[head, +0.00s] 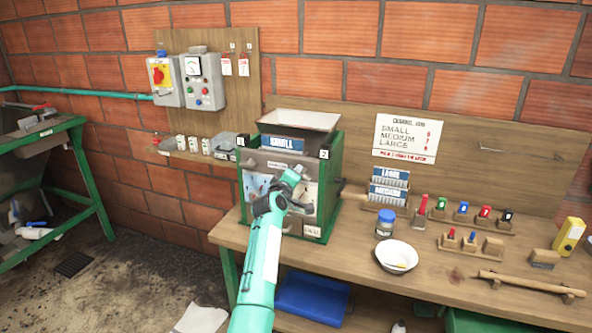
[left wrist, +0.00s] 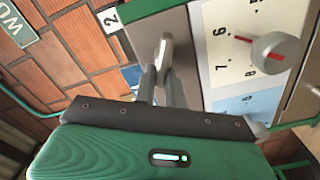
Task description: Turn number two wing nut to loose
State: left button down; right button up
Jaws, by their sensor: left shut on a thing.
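The number two wing nut (left wrist: 164,48) is a grey metal piece on a dark grey strip of the machine, beside a white label "2" (left wrist: 110,20) in the left wrist view. My left gripper (left wrist: 160,80) is shut on it, with a finger on each side. In the head view the left gripper (head: 298,172) is at the front of the green machine (head: 332,180), just below and left of its "2" label (head: 324,154). The nut is hidden there by the gripper. How far it is turned cannot be told. My right gripper is not in view.
A grey dial (left wrist: 275,54) with a red pointer sits close to the gripper, on a numbered white plate. A hopper (head: 300,119) tops the machine. A blue-lidded jar (head: 385,223) and white bowl (head: 396,256) stand on the bench to the right.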

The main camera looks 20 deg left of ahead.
pick_arm(q)
jog(key=n, duration=0.1)
jog(key=f+n+p, duration=0.1)
jog(key=n, duration=0.3)
jog(key=shift+d+f+p, duration=0.2)
jog(key=shift+f+p, duration=0.1)
jog(key=shift+p, duration=0.1)
jog(key=shift+n, duration=0.3)
jog(key=c, duration=1.5)
grip_release()
jog(key=shift+o, duration=0.5)
jog(key=shift+d+r, duration=0.15)
jog(key=shift+r, duration=0.1)
jog(key=shift+a, duration=0.2)
